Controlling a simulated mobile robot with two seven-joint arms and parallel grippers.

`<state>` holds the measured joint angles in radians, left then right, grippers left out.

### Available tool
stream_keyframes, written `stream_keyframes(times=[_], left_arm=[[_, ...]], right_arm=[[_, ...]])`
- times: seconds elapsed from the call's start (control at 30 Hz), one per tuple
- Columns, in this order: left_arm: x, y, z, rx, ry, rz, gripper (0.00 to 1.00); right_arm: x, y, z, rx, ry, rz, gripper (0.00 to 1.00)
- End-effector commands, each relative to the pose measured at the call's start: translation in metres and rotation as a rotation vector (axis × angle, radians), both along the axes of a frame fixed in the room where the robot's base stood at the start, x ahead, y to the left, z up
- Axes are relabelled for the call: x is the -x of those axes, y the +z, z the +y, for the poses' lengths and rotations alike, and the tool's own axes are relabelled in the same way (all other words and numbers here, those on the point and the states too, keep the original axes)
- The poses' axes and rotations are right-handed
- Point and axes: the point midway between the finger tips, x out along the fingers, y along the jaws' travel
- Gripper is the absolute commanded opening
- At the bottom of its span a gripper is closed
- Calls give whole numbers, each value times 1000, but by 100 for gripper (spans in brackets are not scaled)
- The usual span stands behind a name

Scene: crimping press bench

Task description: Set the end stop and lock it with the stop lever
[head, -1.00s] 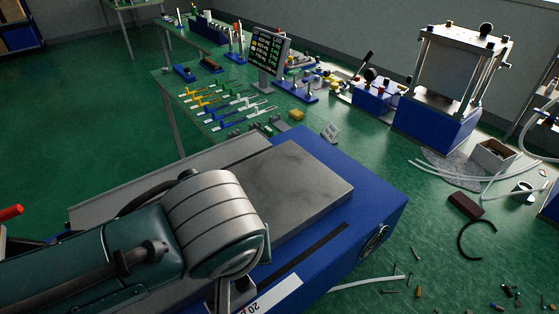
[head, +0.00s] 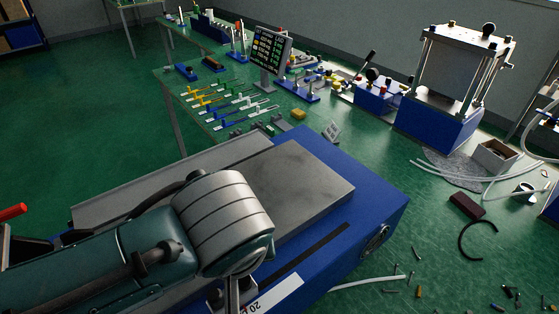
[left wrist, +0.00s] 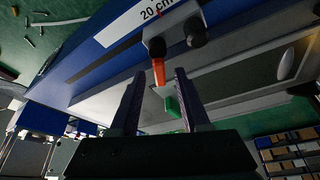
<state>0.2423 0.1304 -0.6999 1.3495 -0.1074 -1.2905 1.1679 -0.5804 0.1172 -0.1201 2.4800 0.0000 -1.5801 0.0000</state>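In the left wrist view my left gripper (left wrist: 159,76) is open. Its two dark fingers stand apart, one on each side of an orange-red lever (left wrist: 158,72), with a visible gap on both sides. The lever hangs from a grey block (left wrist: 184,28) with dark round knobs, which looks like the end stop. The block sits beside the white "20 cm" label (left wrist: 133,20) on the blue press body. In the head view my left arm covers most of this spot, and the label (head: 272,295) shows partly. My right gripper is not in view.
A small green part (left wrist: 172,106) shows between the fingers in the left wrist view. The blue press base (head: 370,205) carries a flat grey plate (head: 315,180). Behind it, a green bench holds tools, a screen (head: 270,50) and a framed press (head: 440,110). Small parts are scattered at lower right.

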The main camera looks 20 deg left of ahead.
Motion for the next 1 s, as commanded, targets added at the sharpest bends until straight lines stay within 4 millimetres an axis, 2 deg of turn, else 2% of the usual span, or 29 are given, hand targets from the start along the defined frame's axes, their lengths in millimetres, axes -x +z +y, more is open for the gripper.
stream_keyframes(times=[0.33, 0.8, 1.0], left_arm=[[2, 6, -2, 1, -2, -1, 48], [28, 77, -15, 4, -1, -2, 48], [34, 91, -17, 2, 1, 0, 48]], right_arm=[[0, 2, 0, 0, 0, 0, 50], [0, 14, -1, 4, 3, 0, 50], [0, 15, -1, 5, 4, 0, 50]])
